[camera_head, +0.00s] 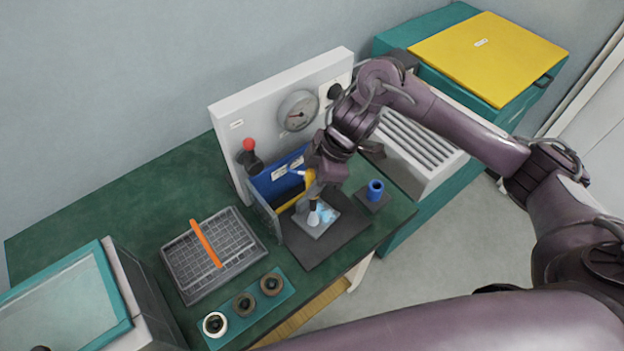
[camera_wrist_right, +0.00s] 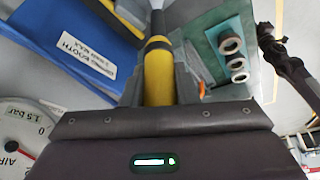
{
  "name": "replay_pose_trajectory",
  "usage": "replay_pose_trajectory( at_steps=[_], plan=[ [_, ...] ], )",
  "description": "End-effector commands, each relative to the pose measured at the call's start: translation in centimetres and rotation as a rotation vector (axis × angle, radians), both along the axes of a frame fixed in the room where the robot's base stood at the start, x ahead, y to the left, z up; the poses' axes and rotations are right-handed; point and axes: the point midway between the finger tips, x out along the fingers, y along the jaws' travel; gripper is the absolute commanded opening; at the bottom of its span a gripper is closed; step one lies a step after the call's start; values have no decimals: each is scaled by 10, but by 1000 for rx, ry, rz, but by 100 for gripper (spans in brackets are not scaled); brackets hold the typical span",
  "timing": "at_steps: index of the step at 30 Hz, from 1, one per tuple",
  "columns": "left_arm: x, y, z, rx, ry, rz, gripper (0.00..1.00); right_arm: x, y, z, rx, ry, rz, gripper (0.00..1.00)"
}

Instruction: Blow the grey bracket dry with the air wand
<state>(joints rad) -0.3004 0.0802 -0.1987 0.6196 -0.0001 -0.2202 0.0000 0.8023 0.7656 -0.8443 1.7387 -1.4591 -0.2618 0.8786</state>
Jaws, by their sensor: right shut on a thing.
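In the right wrist view the yellow wand (camera_wrist_right: 157,72) lies between the fingers. A small pale-blue patch shows beside the tip. I cannot make out the grey bracket's outline there; it may be hidden by the wand and gripper. A dark arm of mine (camera_wrist_right: 287,68) shows at the right of the wrist view, its gripper too small to read.
The blue booth wall (camera_head: 270,182) and white panel with gauge (camera_head: 297,110) stand close behind. A blue cup on a dark block (camera_head: 374,192) is to the right. A grey grid tray (camera_head: 190,262) with an orange bar and a teal ring holder (camera_head: 256,305) are left and in front.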

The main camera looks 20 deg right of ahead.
Motion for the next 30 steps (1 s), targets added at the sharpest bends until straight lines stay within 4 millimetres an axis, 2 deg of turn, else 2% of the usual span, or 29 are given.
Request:
replay_pose_trajectory(
  at_steps=[30],
  plan=[
    [0,-1,2,-1,-1,-2,0,16,-27,1,0,-1,-2,2]
  ],
)
